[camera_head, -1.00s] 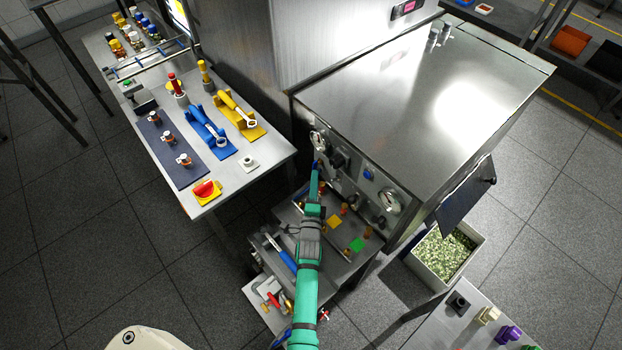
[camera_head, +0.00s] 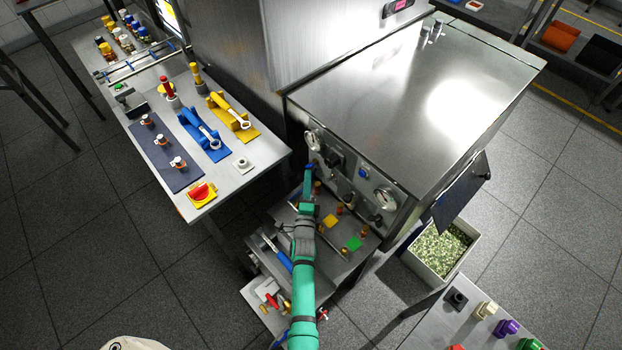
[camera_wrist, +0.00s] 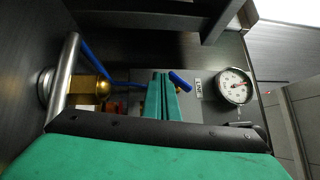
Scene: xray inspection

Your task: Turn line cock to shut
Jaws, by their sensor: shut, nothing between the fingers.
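A blue lever (camera_wrist: 98,62), which I take to be the line cock's handle, slants past a brass fitting (camera_wrist: 90,89) in the wrist view. My gripper (camera_wrist: 162,78) is shut and empty, with its green fingers together. A short blue bar end (camera_wrist: 180,81) shows just right of the fingertips; whether it belongs to the same lever is hidden by the fingers. In the head view my gripper (camera_head: 308,182) is at the front of the steel cabinet, and a blue handle end (camera_head: 309,167) shows at its tip. I cannot tell whether they touch.
The cabinet front carries a left gauge (camera_head: 313,140) and a right gauge (camera_head: 385,198). Below it is a shelf with a yellow tag (camera_head: 330,221) and a green tag (camera_head: 354,243). A metal bar (camera_wrist: 63,80) stands close on the left in the wrist view.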

